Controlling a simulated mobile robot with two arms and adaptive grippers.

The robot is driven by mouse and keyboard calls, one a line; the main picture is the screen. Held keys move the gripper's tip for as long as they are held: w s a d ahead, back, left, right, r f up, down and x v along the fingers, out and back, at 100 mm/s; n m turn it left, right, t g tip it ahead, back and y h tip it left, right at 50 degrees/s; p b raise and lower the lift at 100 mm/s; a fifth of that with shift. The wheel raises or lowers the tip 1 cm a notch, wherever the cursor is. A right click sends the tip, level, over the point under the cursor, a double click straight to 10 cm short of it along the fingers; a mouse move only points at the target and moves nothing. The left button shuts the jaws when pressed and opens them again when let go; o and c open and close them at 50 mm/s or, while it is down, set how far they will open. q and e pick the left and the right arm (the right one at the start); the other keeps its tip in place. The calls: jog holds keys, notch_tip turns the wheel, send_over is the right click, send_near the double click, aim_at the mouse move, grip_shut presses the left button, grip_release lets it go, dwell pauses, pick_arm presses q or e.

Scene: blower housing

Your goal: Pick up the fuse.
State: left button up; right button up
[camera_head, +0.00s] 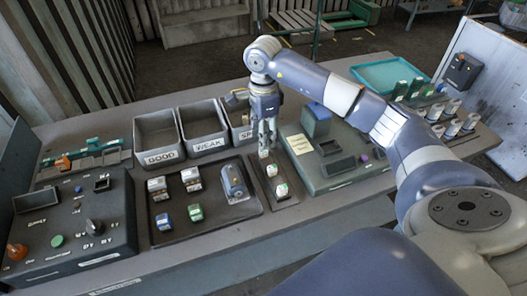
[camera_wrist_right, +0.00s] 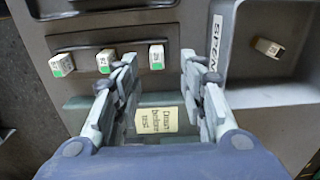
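Three white fuses with green ends sit in a row on a narrow dark strip (camera_head: 287,203). In the right wrist view they are the left fuse (camera_wrist_right: 61,65), the middle fuse (camera_wrist_right: 105,60) and the right fuse (camera_wrist_right: 156,57). In the head view, the near fuse (camera_head: 282,190) and middle fuse (camera_head: 272,170) show clearly; the far one is mostly hidden by my gripper. My right gripper (camera_head: 264,150) points down over the strip's far end. In the wrist view it (camera_wrist_right: 160,70) is open and empty, with the right fuse between its fingertips in the picture. My left gripper is out of view.
Bins labelled GOOD (camera_head: 159,157), WEAK (camera_head: 207,146) and SPENT (camera_wrist_right: 215,42) stand behind. A fuse-like piece (camera_wrist_right: 268,47) lies in the SPENT bin. A tray (camera_head: 165,232) with several parts is left of the strip; a green tester (camera_head: 320,184) is right.

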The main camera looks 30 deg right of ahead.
aim_at(263, 154)
jog(key=shift+f, duration=0.35)
jog(key=f, duration=0.1)
jog(key=f+p, duration=0.2)
jog(key=f, duration=0.1)
jog(key=shift+s+a, duration=0.15)
jog(key=shift+s, duration=0.1)
jog(key=shift+f, duration=0.25)
jog(key=shift+w+f, duration=0.1)
jog(key=shift+w, duration=0.05)
jog(key=shift+c, duration=0.5)
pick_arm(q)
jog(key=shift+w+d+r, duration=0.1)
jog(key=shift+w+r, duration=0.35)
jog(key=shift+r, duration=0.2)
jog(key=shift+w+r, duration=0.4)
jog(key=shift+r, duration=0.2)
pick_arm(e)
grip_shut()
